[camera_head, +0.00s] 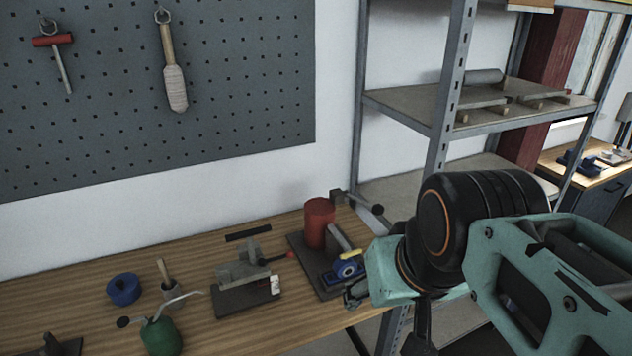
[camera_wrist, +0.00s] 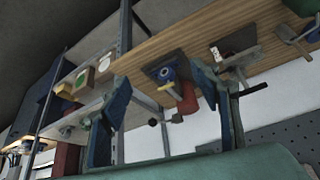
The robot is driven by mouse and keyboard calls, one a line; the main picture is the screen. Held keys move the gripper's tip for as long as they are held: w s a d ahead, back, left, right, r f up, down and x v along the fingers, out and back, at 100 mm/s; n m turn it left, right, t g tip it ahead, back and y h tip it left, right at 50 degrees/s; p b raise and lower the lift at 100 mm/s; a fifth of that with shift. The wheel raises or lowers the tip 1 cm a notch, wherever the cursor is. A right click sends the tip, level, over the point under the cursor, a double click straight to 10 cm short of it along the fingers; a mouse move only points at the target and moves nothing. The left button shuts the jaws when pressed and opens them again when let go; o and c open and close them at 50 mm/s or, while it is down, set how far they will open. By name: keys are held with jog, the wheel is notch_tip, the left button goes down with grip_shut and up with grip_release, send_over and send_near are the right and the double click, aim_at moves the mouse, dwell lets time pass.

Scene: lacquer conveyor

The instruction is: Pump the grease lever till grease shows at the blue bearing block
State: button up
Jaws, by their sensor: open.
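The grease lever (camera_head: 362,201) is a grey bar ending in a black knob, at the top of a red cylinder (camera_head: 319,222) on a dark base plate. In the wrist view the knobbed lever (camera_wrist: 165,121) shows beside the red cylinder (camera_wrist: 191,98). The blue bearing block (camera_head: 347,270) sits at the plate's front, with a yellow part just above it; it also shows in the wrist view (camera_wrist: 165,74). I cannot tell whether grease shows there. My gripper (camera_head: 356,293) is open and empty, close to the blue block in the head picture, with the lever behind it.
A vise-like fixture (camera_head: 245,270) with a red-knobbed handle stands left of the pump. A metal shelf (camera_head: 448,90) rises behind the bench's right end.

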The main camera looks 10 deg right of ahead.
grip_shut()
dwell(1.4)
